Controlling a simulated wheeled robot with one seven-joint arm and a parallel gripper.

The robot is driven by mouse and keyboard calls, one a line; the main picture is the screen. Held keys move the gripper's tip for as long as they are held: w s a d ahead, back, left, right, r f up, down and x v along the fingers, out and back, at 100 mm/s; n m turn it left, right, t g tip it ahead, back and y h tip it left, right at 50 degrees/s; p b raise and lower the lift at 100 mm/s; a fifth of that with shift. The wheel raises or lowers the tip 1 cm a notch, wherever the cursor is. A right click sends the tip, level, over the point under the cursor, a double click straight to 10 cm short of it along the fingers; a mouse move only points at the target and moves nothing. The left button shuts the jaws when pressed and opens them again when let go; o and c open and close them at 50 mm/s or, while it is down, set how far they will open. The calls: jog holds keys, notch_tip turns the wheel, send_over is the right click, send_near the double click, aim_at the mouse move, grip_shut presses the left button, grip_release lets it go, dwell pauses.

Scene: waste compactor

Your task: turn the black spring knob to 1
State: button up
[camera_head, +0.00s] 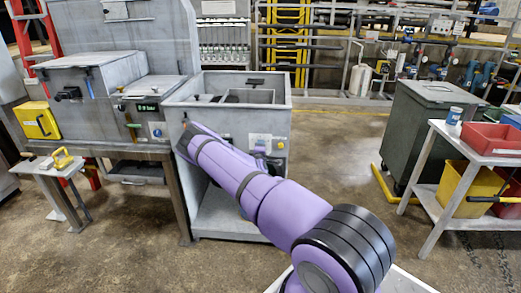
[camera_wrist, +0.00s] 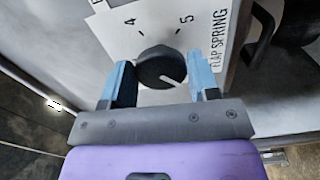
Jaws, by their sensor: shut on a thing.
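The black spring knob (camera_wrist: 160,66) sits on a white dial plate (camera_wrist: 112,36) in the wrist view. The digits 4 and 5 show above it, and "SPRING" is printed along the plate's right side. The knob's white pointer mark points to the lower right in that view, away from 4 and 5. My gripper (camera_wrist: 158,70) is shut on the knob, with one blue finger on its left and one on its right. Its body hides the lower part of the dial, so the other digits cannot be seen. In the head view my arm covers much of the machine's front.
The grey compactor bin (camera_head: 284,95) stands in front of my arm, with a control box (camera_head: 146,90) to its left. A dark handle (camera_wrist: 262,30) is right of the plate.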

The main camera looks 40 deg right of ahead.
jog(key=shift+s+f+n, duration=0.1)
jog(key=shift+n, duration=0.3)
jog(key=o, duration=0.9)
jog(key=v, duration=1.1)
